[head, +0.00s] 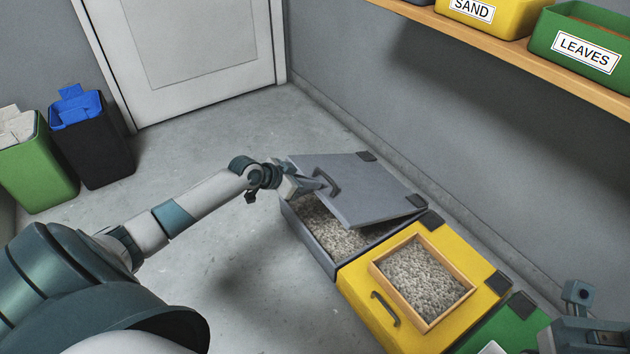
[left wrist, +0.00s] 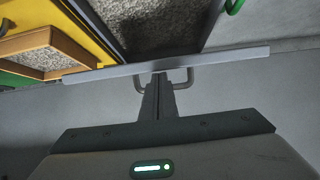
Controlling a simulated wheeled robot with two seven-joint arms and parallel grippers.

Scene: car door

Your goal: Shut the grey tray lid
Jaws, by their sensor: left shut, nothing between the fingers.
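The grey tray lid (head: 360,190) is partly open in the head view, tilted up above the grey tray (head: 322,250), which holds grey gravel. Hinge blocks sit along the lid's far right edge. The lid's handle (head: 328,183) is on its upper face. My left gripper (head: 308,186) is shut and empty, its fingertips close to the handle. In the left wrist view the lid (left wrist: 100,75) is seen nearly edge-on, and the shut fingers (left wrist: 157,82) are at the handle (left wrist: 184,84). Touch cannot be told. Part of my right arm's end (head: 585,325) shows at bottom right, its fingers unclear.
A yellow lid (head: 372,325) with a wooden gravel box (head: 448,318) on it adjoins the grey tray, then a green one (head: 518,325). A wall shelf (head: 520,55) holds bins. Two waste bins (head: 103,152) stand left. The floor left of the tray is clear.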

